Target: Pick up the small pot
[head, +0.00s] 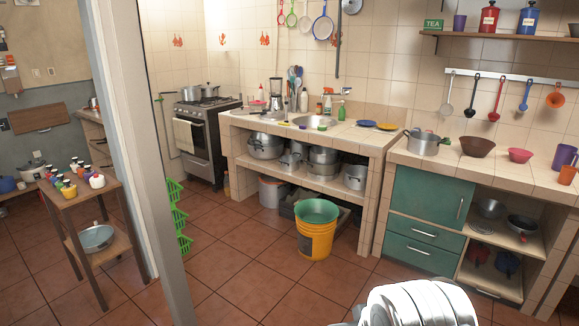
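A silver pot (423,146) stands upright on the right tiled counter, to the left of a brown bowl. Two silver pots stand on the stove, one at the left (191,93) and one at the right (209,89). Several more metal pots, such as a wide one (265,146) and a narrow one (355,177), sit on the shelf under the middle counter. I cannot tell which of these is the small pot. Part of my arm shows at the bottom right, well in front of the counters. My gripper is not in view.
A yellow bucket (316,241) with a green basin (317,211) stands on the floor before the middle counter. A white post (150,150) and a wooden stand (83,196) with jars are at the left. Green crates (180,217) stand beside the post. Tiled floor in front is clear.

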